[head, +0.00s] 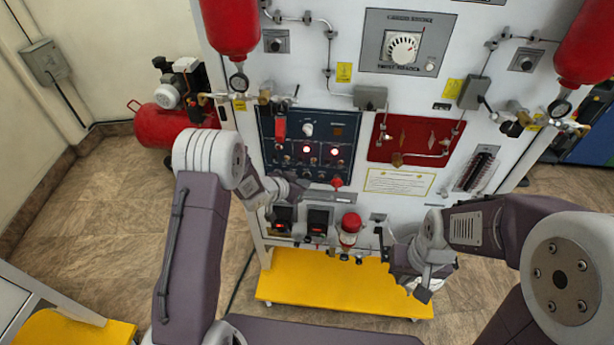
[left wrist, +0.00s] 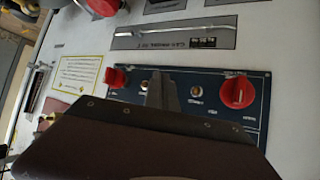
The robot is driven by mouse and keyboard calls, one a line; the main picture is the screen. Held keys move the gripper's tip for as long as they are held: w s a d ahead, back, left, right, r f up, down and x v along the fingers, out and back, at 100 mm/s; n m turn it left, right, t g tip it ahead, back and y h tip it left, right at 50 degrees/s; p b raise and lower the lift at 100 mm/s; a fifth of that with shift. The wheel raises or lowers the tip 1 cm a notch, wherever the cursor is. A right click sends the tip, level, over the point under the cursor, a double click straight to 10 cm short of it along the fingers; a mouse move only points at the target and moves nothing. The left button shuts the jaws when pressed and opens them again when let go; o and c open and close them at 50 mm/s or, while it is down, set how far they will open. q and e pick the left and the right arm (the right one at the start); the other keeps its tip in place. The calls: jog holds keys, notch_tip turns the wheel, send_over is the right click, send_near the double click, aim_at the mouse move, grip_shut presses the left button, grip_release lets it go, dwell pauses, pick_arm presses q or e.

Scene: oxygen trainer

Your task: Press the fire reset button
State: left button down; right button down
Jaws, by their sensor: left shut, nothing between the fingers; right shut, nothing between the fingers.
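The dark blue control panel (head: 350,125) is on the front of the white trainer. My left gripper (head: 298,187) is shut and empty, in front of the panel's lower part. In the left wrist view its fingers (left wrist: 162,92) point at the panel between two red knobs (left wrist: 115,77), near a small brass-coloured control (left wrist: 195,90). My right gripper (head: 420,292) is shut and empty, low at the right.
A red beacon (head: 350,226) and dark displays (head: 318,220) are below the panel. A red panel (head: 414,140) with pipes is to its right. A yellow base (head: 300,283) lies at the trainer's foot. A red compressor (head: 160,125) stands at the left.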

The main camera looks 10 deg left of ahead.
dwell(0.5)
pick_arm(q)
jog(key=shift+w, duration=0.4)
jog(key=shift+w+p, duration=0.4)
jog(key=shift+p, duration=0.05)
dwell(0.4)
jog(key=shift+s, duration=0.8)
jog(key=s+b, duration=0.1)
jog(key=s, duration=0.4)
dwell(0.4)
